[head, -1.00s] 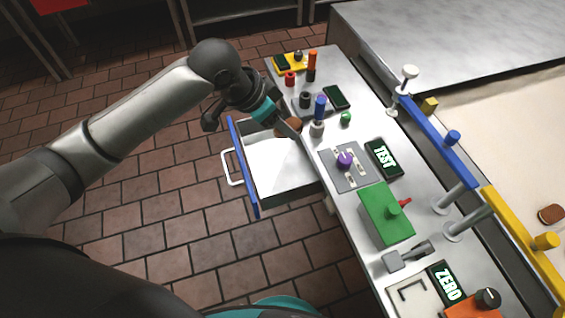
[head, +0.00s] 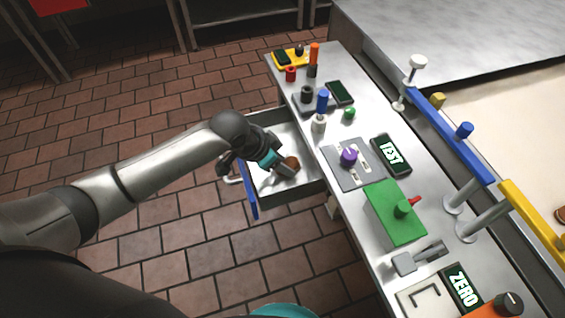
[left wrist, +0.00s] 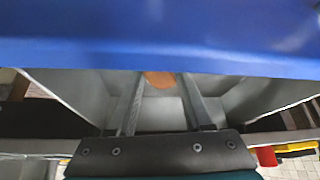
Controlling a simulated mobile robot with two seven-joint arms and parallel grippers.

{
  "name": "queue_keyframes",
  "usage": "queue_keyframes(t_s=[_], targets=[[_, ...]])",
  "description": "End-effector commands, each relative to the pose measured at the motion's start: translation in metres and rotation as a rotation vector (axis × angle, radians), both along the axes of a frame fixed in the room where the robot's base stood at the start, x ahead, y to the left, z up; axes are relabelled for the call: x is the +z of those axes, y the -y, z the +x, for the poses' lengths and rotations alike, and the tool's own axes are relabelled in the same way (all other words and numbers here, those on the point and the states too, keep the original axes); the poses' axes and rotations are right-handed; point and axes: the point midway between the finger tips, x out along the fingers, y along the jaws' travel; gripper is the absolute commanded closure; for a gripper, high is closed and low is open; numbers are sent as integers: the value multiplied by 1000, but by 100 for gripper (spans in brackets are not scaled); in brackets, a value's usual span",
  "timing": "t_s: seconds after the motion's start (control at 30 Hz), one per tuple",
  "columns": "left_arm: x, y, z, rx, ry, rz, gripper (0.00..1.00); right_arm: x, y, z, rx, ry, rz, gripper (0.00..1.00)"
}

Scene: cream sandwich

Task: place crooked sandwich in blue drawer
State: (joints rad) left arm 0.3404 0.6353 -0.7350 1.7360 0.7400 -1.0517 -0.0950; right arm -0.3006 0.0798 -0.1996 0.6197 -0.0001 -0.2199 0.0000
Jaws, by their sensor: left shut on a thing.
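The drawer stands open; its blue front (head: 249,192) faces left in the head view, and blue also fills the top of the left wrist view (left wrist: 160,45). The brown, round sandwich (head: 292,162) is in my left gripper (head: 287,168), which reaches over the blue front into the drawer's grey interior. In the left wrist view the sandwich (left wrist: 160,79) shows between the far ends of the two fingers, partly cut off by the blue front. I cannot tell whether it touches the drawer floor. My right gripper is not in view.
The control bench (head: 352,118) runs along the drawer's right side, with a green box (head: 393,215), a purple knob (head: 348,157) and several other switches on top. A blue rail (head: 440,135) stands behind it. Open tiled floor lies to the left.

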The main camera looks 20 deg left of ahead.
Motion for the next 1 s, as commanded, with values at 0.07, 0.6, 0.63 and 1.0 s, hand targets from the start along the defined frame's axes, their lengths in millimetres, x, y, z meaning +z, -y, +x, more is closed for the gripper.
queue_keyframes(t_s=[0.07,0.6,0.63,1.0], targets=[[2,0,0,0,2,0,100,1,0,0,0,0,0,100],[-1,0,0,0,1,0,19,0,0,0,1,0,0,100],[-1,0,0,0,1,-1,19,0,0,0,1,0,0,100],[14,-5,-4,1,2,1,19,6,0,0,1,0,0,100]])
